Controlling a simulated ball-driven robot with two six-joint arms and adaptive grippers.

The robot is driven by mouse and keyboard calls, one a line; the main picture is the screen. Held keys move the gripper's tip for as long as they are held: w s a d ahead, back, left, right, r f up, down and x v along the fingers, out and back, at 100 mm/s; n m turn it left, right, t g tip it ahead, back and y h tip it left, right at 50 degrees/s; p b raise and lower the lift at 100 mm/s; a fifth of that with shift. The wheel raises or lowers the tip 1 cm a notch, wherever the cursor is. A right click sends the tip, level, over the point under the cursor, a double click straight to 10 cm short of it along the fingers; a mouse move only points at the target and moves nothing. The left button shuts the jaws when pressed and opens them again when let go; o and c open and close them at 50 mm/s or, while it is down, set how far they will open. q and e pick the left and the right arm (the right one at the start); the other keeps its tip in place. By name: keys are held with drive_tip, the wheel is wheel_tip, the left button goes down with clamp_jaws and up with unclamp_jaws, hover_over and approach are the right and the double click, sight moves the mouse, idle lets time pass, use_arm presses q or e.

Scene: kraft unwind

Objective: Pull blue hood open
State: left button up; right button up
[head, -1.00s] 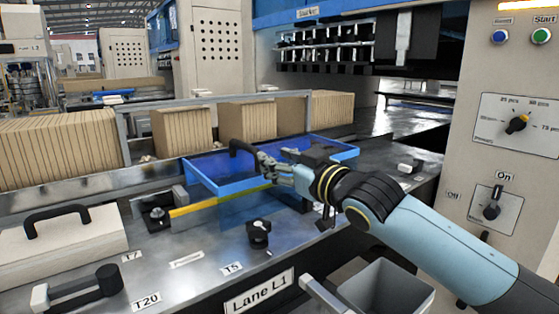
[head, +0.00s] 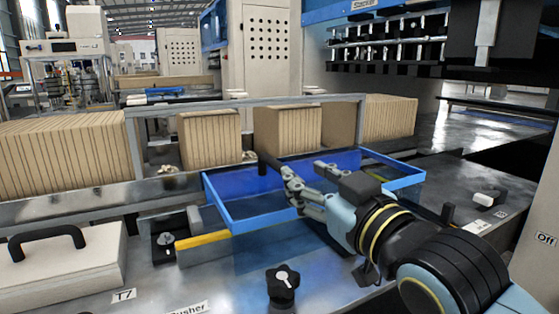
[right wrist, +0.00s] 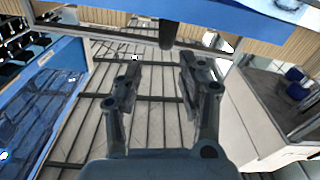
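The blue hood (head: 218,208) is a see-through box with a bright blue rim, in the middle of the head view on the metal machine deck. Its black handle (head: 266,163) shows at the left of my right gripper (head: 303,170), partly hidden by the fingers. My right gripper is over the hood, its two fingers spread. In the right wrist view the gripper (right wrist: 162,66) is open with nothing between the fingers. A dark bar end (right wrist: 168,35), which looks like the handle, shows just past the fingertips. My left gripper is not in view.
Rows of kraft cardboard (head: 287,132) stand behind the hood beyond a metal rail (head: 245,102). A black knob (head: 282,285) stands in front. A cream lid with a black handle (head: 47,240) is at the left. A cream control panel (head: 540,240) edges the right.

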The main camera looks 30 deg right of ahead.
sight(281, 164)
drive_tip(key=w, duration=0.2)
drive_tip(key=w+f+p, duration=0.1)
drive_tip(key=w, duration=0.2)
drive_tip(key=shift+f+p, duration=0.15)
drive_tip(key=shift+p, duration=0.15)
drive_tip(key=w, duration=0.3)
drive_tip(key=shift+w+p, duration=0.35)
drive_tip(key=shift+w+d+f, duration=0.1)
drive_tip(key=shift+w+f, duration=0.05)
drive_tip(key=shift+w, duration=0.3)
drive_tip(key=shift+c, duration=0.4)
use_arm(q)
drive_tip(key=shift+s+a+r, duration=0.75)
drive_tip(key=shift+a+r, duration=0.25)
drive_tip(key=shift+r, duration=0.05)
use_arm(e)
clamp_jaws()
